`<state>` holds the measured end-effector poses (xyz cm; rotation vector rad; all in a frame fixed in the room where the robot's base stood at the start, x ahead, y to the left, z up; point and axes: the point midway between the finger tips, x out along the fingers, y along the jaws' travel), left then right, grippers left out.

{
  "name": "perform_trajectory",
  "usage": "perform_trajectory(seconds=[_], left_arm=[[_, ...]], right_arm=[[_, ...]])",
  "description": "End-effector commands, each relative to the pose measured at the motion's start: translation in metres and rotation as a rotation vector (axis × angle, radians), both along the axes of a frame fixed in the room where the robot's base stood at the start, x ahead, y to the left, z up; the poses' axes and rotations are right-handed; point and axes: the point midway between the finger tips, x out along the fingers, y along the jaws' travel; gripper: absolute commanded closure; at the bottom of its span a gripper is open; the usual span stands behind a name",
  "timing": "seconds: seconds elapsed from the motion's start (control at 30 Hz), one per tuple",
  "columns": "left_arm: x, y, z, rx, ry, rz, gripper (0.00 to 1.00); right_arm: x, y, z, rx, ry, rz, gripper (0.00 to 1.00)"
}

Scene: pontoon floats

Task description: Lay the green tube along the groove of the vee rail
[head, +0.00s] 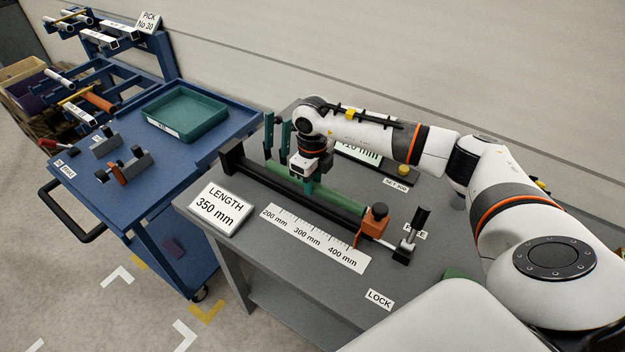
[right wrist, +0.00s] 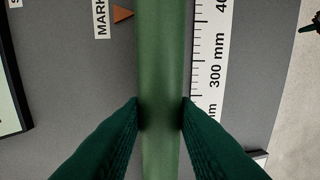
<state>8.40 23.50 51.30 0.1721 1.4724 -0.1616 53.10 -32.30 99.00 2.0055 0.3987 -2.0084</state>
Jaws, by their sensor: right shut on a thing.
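The green tube (head: 337,208) is long and straight and runs from back left to front right over the grey bench in the head view. In the right wrist view the tube (right wrist: 161,60) passes lengthwise through the middle. My right gripper (head: 306,188) is shut on it, with a dark green finger on each side (right wrist: 160,108). The black vee rail (head: 287,190) lies alongside and just in front of the tube in the head view. I cannot tell whether the tube touches its groove. My left gripper is out of view.
A black end block (head: 231,156) stands at the rail's left end and an orange block (head: 375,216) at its right. A ruler strip (head: 314,238) and a LENGTH 350 mm sign (head: 215,207) lie in front. A blue cart (head: 180,165) with a green tray (head: 186,112) stands left.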

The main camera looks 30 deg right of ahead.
Motion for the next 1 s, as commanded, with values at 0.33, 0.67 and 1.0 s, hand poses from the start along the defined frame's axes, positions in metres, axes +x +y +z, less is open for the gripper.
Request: perform_trajectory(seconds=[0.33, 0.67, 1.0], left_arm=[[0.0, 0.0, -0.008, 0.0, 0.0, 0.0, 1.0], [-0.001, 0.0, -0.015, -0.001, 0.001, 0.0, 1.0], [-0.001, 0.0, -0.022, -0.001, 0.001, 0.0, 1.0]], right_arm=[[0.0, 0.0, -0.01, 0.0, 0.0, 0.0, 1.0], [0.0, 0.0, -0.018, 0.0, 0.0, 0.0, 1.0], [0.0, 0.0, -0.027, 0.0, 0.0, 0.0, 1.0]])
